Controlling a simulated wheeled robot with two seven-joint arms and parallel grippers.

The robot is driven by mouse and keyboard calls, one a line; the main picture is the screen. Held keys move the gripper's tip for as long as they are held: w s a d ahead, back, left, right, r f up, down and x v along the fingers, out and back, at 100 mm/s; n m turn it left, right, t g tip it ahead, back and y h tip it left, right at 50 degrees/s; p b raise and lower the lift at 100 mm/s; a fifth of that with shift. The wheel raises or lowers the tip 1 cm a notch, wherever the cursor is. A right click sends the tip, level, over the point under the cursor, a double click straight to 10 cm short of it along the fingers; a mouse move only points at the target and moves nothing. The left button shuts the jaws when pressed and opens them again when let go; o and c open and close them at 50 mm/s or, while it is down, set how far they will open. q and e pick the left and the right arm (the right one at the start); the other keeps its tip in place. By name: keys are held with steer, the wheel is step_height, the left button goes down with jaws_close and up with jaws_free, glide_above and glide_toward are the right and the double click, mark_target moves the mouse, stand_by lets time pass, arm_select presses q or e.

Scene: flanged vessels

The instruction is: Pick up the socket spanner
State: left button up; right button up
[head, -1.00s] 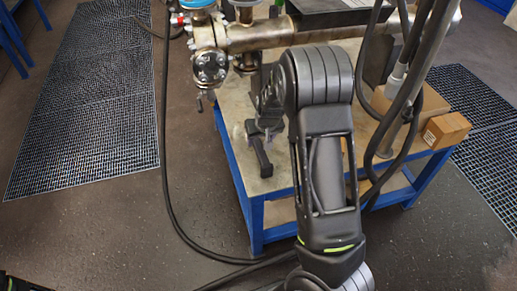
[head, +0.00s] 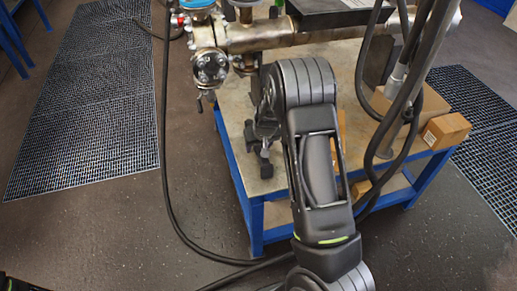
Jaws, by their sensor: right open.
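My right arm reaches forward over the blue-framed table (head: 236,165). Its right gripper (head: 258,149) is open above the left part of the tabletop, with its dark fingers apart. I cannot make out the socket spanner; it may be hidden behind my arm or gripper. I cannot tell whether anything lies between the fingers. My left gripper is not in view; only a dark bit of what may be my left arm shows at the bottom left corner.
A metal flanged pipe assembly (head: 262,38) spans the table's back. Thick black hoses (head: 420,75) hang at the right, and one loops on the floor at left. A cardboard box (head: 445,131) sits at the table's right. Floor gratings (head: 90,110) lie on the left.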

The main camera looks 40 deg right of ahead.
steer(key=shift+c, duration=0.4)
jaws_close()
stand_by(0.4)
